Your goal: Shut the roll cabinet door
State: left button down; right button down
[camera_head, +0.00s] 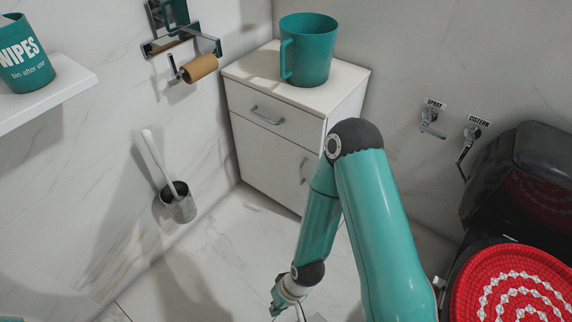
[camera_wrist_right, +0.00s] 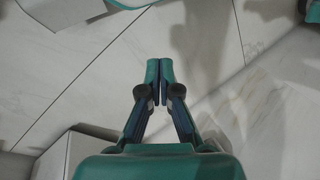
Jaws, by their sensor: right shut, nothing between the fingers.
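The white roll cabinet (camera_head: 346,103) stands against the back wall corner in the head view. It has a drawer on top and a door (camera_head: 262,160) below, with a metal handle near the door's right side. The door looks about flush with the front, but my right arm hides its right edge, so a small gap cannot be ruled out. My right gripper (camera_head: 277,299) is low over the floor, in front of the cabinet and apart from it. In the right wrist view its fingertips (camera_wrist_right: 160,68) meet with nothing between them.
A wipes tub (camera_head: 24,62) sits on a shelf. A red-covered toilet (camera_head: 512,285) is at right. Tiled floor before the cabinet is clear.

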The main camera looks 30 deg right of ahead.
jog(key=w+d+m+t+h, duration=0.2)
jog(key=w+d+t+h, duration=0.15)
jog(key=w, duration=0.85)
jog(key=w+d+m+t+h, duration=0.1)
jog(key=w+d+t+h, duration=0.25)
jog(key=w, duration=0.85)
jog(key=w+d+r+m+t+h, duration=0.3)
jog(key=w+r+h, duration=0.2)
jog(key=w, duration=0.3)
jog(key=s+r+m+g+h+p, duration=0.1)
jog(key=s+r+m+g+h, duration=0.4)
jog(key=r+h, duration=0.35)
jog(key=w+d+b, duration=0.1)
jog(key=w+d, duration=0.1)
jog(key=d, duration=0.5)
jog(key=w+d+m+b, duration=0.1)
jog(key=w+d+b, duration=0.1)
jog(key=d, duration=0.5)
jog(key=shift+w+f+m+g+h, duration=0.3)
jog(key=shift+w+h, duration=0.15)
